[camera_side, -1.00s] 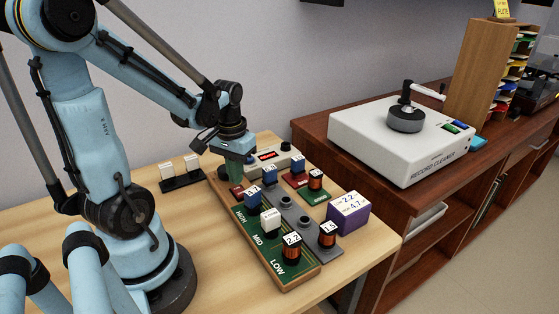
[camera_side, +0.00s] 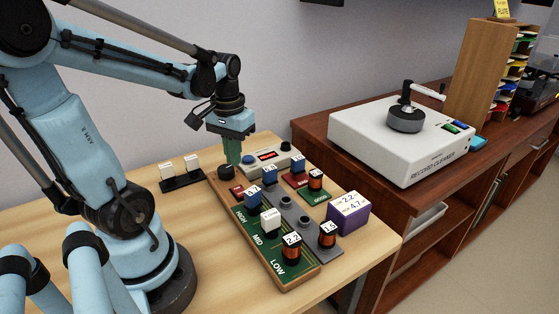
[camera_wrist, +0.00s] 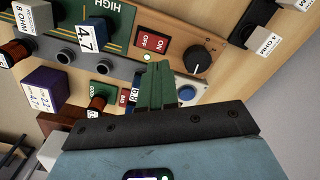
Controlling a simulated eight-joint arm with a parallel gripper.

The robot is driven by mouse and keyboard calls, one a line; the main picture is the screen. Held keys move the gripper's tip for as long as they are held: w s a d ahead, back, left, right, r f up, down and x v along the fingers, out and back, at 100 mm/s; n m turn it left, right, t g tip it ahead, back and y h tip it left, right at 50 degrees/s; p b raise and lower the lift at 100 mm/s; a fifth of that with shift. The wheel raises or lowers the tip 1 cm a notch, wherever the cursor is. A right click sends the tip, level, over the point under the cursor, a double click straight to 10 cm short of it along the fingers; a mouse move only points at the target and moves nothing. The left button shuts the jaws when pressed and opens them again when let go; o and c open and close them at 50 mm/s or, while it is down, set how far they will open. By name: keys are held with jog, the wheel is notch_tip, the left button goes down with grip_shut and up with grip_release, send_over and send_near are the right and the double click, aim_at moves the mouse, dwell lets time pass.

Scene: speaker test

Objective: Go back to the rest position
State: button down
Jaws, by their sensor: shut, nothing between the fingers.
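My gripper (camera_side: 234,160) hangs fingers-down above the back end of the wooden crossover board (camera_side: 262,262), clear of the parts below it. Its two green fingers are together with nothing between them; they also show shut in the wrist view (camera_wrist: 158,85). A black knob (camera_side: 226,173) sits at the board's back end, just below and left of the fingertips.
A meter with a red display (camera_side: 268,156) stands behind the board, close to the fingers. Several coils and blue capacitors stand on the board and trays. A purple box (camera_side: 349,212) is at right. A black rack (camera_side: 183,182) with two white parts stands at left. Air above is free.

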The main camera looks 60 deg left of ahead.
jog(key=w+d+r+m+t, duration=0.1)
jog(key=w+d+m+t, duration=0.1)
jog(key=d, duration=0.5)
jog(key=w+d+r+m+t, duration=0.2)
jog(key=w+d+m+t, duration=0.1)
jog(key=d, duration=0.4)
jog(key=shift+d+m+t, duration=0.2)
jog(key=shift+m+t, duration=0.3)
jog(key=shift+t, duration=0.5)
jog(key=shift+r, duration=0.1)
